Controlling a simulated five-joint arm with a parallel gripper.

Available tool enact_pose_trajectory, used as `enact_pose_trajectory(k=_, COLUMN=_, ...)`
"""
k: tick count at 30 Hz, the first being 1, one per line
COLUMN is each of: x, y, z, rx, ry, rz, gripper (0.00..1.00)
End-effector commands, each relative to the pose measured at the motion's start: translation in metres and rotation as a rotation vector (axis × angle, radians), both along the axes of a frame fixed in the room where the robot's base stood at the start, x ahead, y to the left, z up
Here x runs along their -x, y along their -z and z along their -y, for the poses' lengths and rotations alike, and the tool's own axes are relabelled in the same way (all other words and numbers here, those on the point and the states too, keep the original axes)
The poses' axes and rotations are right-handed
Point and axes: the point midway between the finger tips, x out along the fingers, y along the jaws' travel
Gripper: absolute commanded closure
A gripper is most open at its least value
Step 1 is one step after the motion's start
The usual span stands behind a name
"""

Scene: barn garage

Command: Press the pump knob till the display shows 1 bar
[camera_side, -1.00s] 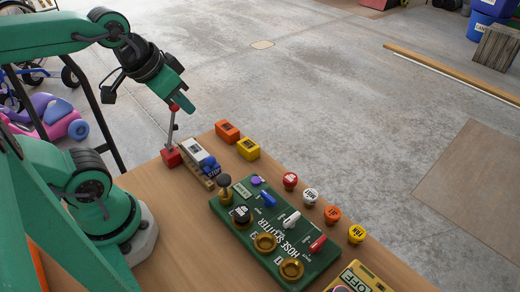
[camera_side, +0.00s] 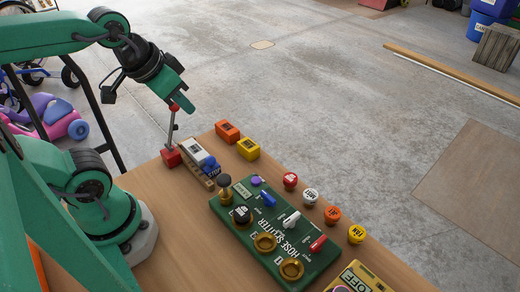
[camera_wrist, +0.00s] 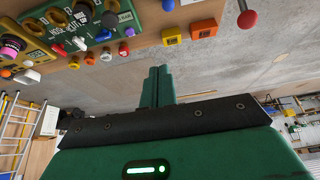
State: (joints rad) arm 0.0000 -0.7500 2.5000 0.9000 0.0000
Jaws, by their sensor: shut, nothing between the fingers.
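The green hose splitter panel (camera_side: 226,206) lies on the wooden bench. A black ball knob (camera_side: 224,181) stands at its far left corner, and it also shows in the wrist view (camera_wrist: 168,4). A small display (camera_side: 243,189) is beside it; I cannot read its value. No knob here is legibly marked as the pump. My gripper (camera_side: 186,115) is shut and empty, raised above the bench's far end. Its closed fingers (camera_wrist: 157,85) point away from the panel's middle in the wrist view, touching nothing there.
A red-topped lever (camera_side: 174,107) on a red base (camera_side: 171,157) stands close to my gripper. Orange (camera_side: 227,131) and yellow (camera_side: 248,148) blocks sit at the bench edge. Several round buttons line the panel's right side. A yellow meter (camera_side: 352,277) lies at the near end.

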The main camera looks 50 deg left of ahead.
Motion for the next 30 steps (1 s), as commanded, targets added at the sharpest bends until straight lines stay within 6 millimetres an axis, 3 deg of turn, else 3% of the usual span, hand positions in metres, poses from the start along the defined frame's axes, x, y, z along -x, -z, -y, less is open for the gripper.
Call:
enact_pose_trajectory(k=14, x=-0.003, y=0.003, z=0.008, rx=-0.035, ry=0.106, rz=-0.109, gripper=1.00)
enact_pose_trajectory(k=30, x=-0.012, y=0.014, z=0.036, rx=-0.125, ry=0.501, rz=-0.485, gripper=1.00)
